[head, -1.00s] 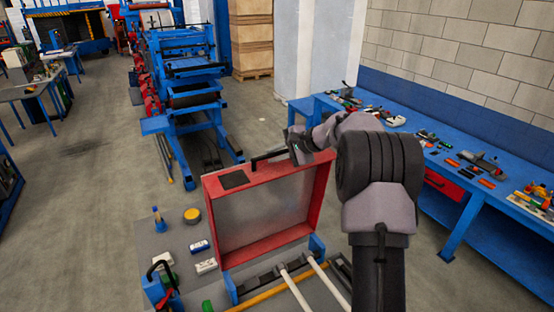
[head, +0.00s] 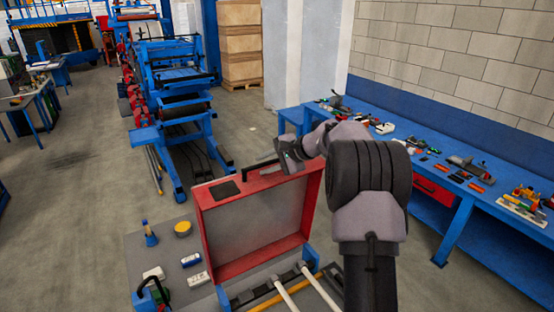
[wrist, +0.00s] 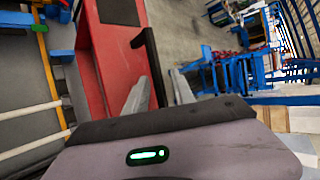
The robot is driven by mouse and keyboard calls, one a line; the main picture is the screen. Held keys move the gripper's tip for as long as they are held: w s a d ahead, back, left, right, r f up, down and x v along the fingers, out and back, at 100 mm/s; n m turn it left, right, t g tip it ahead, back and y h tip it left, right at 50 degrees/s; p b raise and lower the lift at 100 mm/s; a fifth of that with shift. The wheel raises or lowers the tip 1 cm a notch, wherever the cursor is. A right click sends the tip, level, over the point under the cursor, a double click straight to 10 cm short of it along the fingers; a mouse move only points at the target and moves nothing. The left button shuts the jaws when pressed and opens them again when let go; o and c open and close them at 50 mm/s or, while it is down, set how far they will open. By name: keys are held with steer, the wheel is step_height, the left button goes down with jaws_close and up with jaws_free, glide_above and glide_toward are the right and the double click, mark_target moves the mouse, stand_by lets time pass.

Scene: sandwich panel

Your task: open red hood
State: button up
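The red hood (head: 210,225) stands raised, close to upright, above the panel's base in the head view. Its inner face is a grey sheet (head: 262,218). A black handle (head: 250,172) is on its top edge, and it also shows in the wrist view (wrist: 152,55). My gripper (head: 281,163) is at the right part of the handle. In the wrist view its two fingers (wrist: 158,80) are apart, with the handle bar between them and small gaps showing. The lower end of the handle is hidden by my wrist.
A blue bench (head: 440,187) with tools runs along the wall at right. A blue machine (head: 175,100) stands behind at left. White rods (head: 290,296), a yellow round part (head: 183,228) and white blocks (head: 198,279) are on the panel's base. Open floor lies left.

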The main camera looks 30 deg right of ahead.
steer(key=b+v, duration=0.2)
steer(key=v, duration=1.5)
steer(key=shift+b, duration=0.35)
steer(key=shift+w, duration=0.1)
steer(key=shift+c, duration=0.2)
